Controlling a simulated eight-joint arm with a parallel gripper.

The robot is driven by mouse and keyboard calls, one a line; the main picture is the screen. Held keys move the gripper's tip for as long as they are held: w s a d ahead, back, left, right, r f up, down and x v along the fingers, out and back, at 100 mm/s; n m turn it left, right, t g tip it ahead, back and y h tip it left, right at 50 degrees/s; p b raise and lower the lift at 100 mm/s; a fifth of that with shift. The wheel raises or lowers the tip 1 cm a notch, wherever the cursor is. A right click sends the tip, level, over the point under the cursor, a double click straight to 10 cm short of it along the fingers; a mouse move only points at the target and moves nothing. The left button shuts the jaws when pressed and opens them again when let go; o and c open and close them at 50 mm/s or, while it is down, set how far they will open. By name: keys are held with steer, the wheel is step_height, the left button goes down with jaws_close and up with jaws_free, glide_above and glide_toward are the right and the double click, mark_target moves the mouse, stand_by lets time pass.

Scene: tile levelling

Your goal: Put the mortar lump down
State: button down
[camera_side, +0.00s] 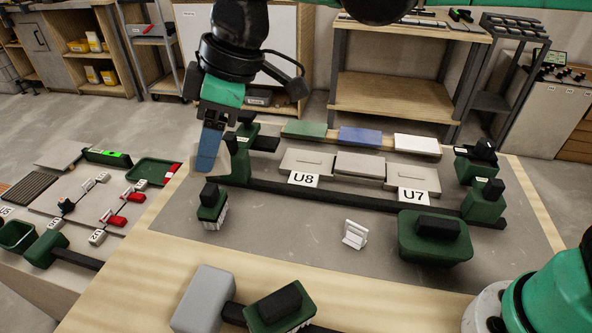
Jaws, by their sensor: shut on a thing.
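My gripper (208,157) points down at the left part of the grey work board (300,225), near the board's left edge. Its blue fingers are shut on a pale beige lump (223,163), which looks like the mortar lump. The fingers hide part of it. The lump appears to be above the board surface, but the gap below it is hard to judge. A small green, dark-handled tool with pale bristles (211,208) stands just in front of it.
Grey tiles (360,163) lie behind a dark rail, with labels U8 (303,180) and U7 (413,196). A green block with dark handle (435,245) and a white clip (354,235) are right of centre. The board's front middle is clear.

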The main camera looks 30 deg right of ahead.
steer(key=a+f+n+g, duration=0.1)
steer(key=a+f+n, duration=0.1)
steer(key=a+f, duration=0.4)
steer(key=a+f+n+g, duration=0.1)
steer(key=a+f+n, duration=0.25)
steer(key=a, duration=0.45)
steer(key=shift+m+y, duration=0.3)
steer(key=shift+m, duration=0.05)
step_height(320, 180, down, 8)
steer(key=shift+w+f, duration=0.1)
steer(key=shift+f, duration=0.1)
steer(key=shift+f, duration=0.15)
steer(key=shift+c, duration=1.8)
jaws_free()
